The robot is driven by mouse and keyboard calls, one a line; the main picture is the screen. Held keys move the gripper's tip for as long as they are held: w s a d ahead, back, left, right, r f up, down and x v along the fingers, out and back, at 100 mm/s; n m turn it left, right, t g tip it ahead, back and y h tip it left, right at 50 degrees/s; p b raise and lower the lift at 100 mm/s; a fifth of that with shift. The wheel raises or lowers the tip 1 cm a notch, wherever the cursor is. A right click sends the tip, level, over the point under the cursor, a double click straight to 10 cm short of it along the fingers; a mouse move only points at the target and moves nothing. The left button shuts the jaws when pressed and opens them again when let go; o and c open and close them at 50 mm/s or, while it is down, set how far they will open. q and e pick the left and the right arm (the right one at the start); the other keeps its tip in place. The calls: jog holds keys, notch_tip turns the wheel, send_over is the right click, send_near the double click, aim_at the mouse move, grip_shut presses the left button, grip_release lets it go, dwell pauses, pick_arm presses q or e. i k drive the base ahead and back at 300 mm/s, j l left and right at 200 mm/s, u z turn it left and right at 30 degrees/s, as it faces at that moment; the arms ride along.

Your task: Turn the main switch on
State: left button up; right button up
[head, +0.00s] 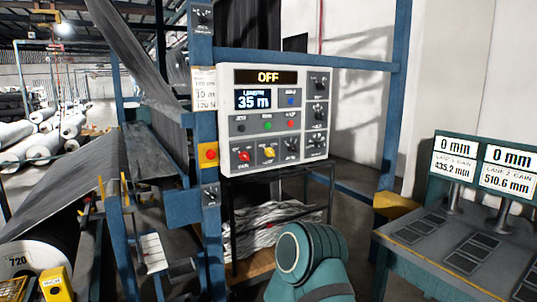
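A white control panel (228,130) is mounted on the blue frame near the middle of the head view. Its top display (268,77) reads OFF, and a smaller display (254,100) reads LENGTH 35 m. A red knob (244,156) and a yellow knob (268,152) sit in the bottom row, beside black knobs. More black knobs line the right side. The labels are too small to read, so I cannot tell which control is the main switch. A teal link of my arm rises at the bottom, below the panel. Neither gripper is in view.
A red button on a yellow box (208,154) is on the blue post left of the panel. A bench with 0 mm displays (455,157) stands at the right. Dark fabric and a large roll (28,262) are at the left. Under the panel is a shelf (255,262) with stacked material.

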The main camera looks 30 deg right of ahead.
aim_at(243, 156)
jog(key=i+l+z, duration=0.2)
jog(key=l, duration=0.25)
jog(key=i+l+z, duration=0.2)
jog(key=l, duration=0.2)
jog(key=i+l+z, duration=0.2)
jog(key=i+l, duration=0.15)
